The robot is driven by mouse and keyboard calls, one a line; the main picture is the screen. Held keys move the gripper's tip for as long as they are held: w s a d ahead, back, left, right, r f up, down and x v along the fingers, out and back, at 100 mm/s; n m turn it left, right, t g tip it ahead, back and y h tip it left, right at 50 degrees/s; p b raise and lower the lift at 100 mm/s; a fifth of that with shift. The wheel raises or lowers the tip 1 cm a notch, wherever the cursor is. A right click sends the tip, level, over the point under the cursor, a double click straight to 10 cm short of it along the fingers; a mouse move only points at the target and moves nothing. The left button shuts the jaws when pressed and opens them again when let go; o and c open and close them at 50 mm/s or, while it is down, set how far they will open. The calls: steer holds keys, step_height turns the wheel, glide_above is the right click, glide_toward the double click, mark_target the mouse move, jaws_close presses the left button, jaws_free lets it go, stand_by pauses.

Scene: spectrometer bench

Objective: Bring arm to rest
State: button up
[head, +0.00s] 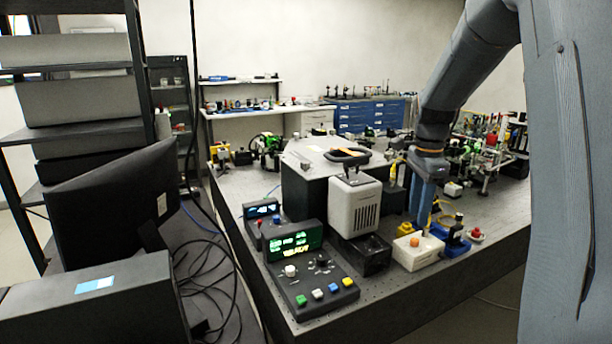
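My arm comes in from the upper right and bends down over the bench (390,300). My gripper (421,228) is at its lower end, pointing down at the right side of the bench. It is just behind a white box with an orange knob (418,250) and beside a blue holder (455,242). The fingertips are small and partly hidden, so I cannot tell whether they are open or shut, or whether they touch anything.
A control panel with a green display (295,243), a white vented unit (355,207) and a large grey housing (310,175) stand left of my gripper. Optics parts (490,155) crowd the bench behind. A black monitor (110,205) and loose cables are at left.

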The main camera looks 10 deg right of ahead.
steer(key=s+a+f+n, duration=0.5)
steer(key=s+a+n, duration=0.3)
steer(key=s, duration=0.3)
steer(key=s+a+f+n+t, duration=0.1)
steer(key=s+a+f+n, duration=0.4)
steer(key=s+a+n, duration=0.3)
steer(key=s+n, duration=0.2)
steer(key=s, duration=0.1)
steer(key=shift+s+a+n, duration=0.15)
steer(key=shift+a+n, duration=0.25)
steer(key=shift+f, duration=0.1)
